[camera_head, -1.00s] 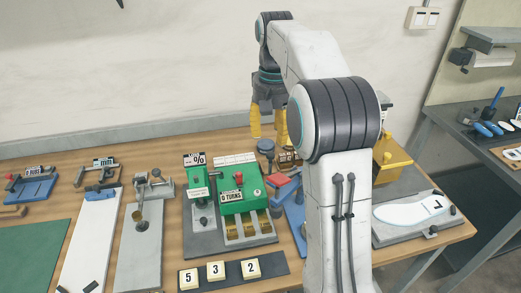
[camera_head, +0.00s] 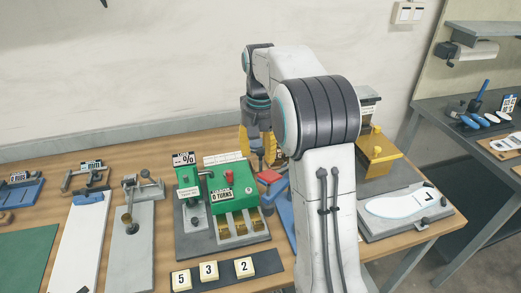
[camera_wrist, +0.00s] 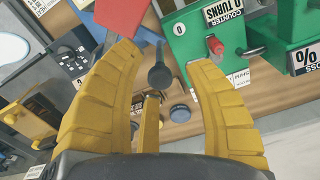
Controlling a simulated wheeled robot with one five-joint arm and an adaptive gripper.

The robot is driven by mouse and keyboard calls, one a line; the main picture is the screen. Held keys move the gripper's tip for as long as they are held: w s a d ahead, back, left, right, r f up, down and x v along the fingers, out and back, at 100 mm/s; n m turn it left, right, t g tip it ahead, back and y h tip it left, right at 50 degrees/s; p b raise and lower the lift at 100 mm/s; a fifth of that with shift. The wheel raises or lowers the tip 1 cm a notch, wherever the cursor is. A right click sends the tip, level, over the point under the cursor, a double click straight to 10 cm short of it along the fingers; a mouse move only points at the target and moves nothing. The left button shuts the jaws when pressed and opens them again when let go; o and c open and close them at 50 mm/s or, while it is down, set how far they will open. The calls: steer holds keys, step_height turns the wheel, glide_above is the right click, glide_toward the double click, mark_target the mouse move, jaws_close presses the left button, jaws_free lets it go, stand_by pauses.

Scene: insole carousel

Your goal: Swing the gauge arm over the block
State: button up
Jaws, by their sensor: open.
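My gripper (camera_head: 257,150) is low over the back of the bench, behind the green counter box, partly hidden by my arm. In the wrist view its yellow fingers (camera_wrist: 160,80) are spread wide and hold nothing. A dark round-headed knob (camera_wrist: 159,76) shows between the fingertips, apart from both. A red block (camera_wrist: 125,17) lies just beyond the left finger, beside a blue part (camera_wrist: 134,37); the red block also shows in the head view (camera_head: 269,177). I cannot tell for sure which part is the gauge arm.
The green counter box (camera_head: 233,193) stands close to my gripper, and its red knob (camera_wrist: 214,45) is near the right finger. A yellow fixture (camera_wrist: 22,115) is at the left. Numbered tiles (camera_head: 209,270) lie in front. A white insole (camera_head: 402,203) rests on a grey plate at right.

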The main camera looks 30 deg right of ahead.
steer(key=shift+c, duration=0.2)
jaws_close()
stand_by(0.3)
